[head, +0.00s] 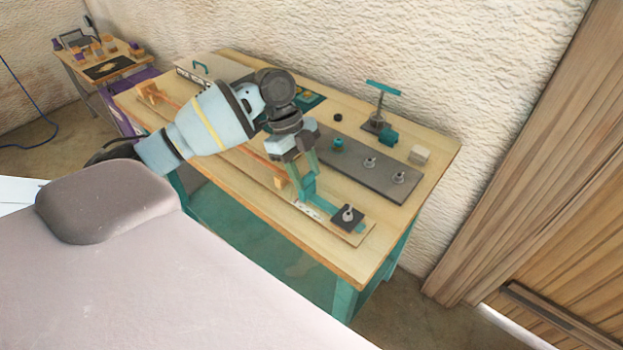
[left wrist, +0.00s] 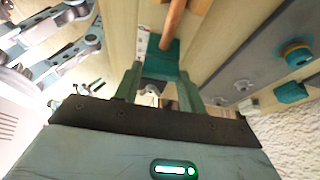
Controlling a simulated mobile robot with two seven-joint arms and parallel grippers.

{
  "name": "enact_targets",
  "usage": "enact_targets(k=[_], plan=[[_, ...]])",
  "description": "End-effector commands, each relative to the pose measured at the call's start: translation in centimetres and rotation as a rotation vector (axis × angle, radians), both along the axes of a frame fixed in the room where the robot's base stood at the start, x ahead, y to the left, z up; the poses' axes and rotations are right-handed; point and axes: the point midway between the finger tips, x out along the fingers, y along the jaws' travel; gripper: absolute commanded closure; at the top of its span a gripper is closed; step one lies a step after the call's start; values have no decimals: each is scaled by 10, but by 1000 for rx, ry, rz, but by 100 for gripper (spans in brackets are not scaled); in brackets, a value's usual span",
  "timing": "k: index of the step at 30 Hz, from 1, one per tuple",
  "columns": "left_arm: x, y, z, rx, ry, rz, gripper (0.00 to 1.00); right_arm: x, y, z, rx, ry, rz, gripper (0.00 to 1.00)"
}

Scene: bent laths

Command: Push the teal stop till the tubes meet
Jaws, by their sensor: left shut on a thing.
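The teal stop (head: 306,191) stands on a long lath (head: 240,164) near the front edge of the workbench. In the left wrist view, the stop (left wrist: 162,61) is a teal block between my two fingers. My left gripper (left wrist: 160,84) is shut on it, and the fingers partly hide it in the head view. A copper-coloured tube (left wrist: 173,27) runs up to the stop. In the head view, a tube (head: 175,101) also lies farther left along the lath. My left arm covers the middle of the lath, so I cannot tell whether the tubes touch. My right gripper is not in view.
A dark plate with a knob (head: 347,216) sits at the lath's right end. A grey board (head: 365,172) with several fittings lies behind. A teal T-handle (head: 383,88) and a pale block (head: 419,154) stand at the back. The bench's right front corner is clear.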

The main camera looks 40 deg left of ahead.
Motion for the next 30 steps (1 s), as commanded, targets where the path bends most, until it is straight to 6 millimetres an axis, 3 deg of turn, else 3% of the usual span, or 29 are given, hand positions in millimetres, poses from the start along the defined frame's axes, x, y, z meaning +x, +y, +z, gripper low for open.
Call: enact_targets(k=[8, 9, 13, 23, 30], plan=[[0, 1, 0, 1, 0, 0, 100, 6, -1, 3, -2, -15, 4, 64], [0, 1, 0, 1, 0, 0, 56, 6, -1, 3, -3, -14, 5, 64], [0, 1, 0, 1, 0, 0, 39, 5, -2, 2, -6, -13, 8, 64], [0, 1, 2, 0, -1, 0, 38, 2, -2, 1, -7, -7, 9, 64], [2, 13, 30, 1, -3, 1, 38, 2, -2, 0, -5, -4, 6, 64]])
